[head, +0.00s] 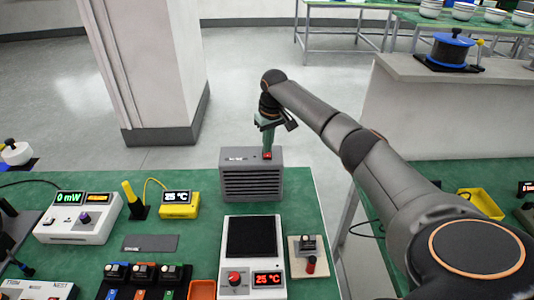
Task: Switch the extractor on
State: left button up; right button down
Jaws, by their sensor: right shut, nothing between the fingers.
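The extractor (250,187) is a grey box with a slatted front, standing at the far edge of the green bench. A small red switch (267,156) is on the right part of its top. My right gripper (267,149) points down directly over this switch, shut and empty. Its fingertips are at or just above the switch; I cannot tell whether they touch it. The switch is partly hidden by the fingertips, and its position is too small to read. My left gripper is out of view.
A hot plate (252,239) reading 25 °C stands in front of the extractor. A power meter (79,217), a yellow thermometer (179,205) and a grey pad (150,243) are to the left. A white pillar (150,60) rises behind the bench.

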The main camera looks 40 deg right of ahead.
aim_at(268, 156)
jog(key=shift+f, duration=0.75)
jog(key=shift+r, duration=3.55)
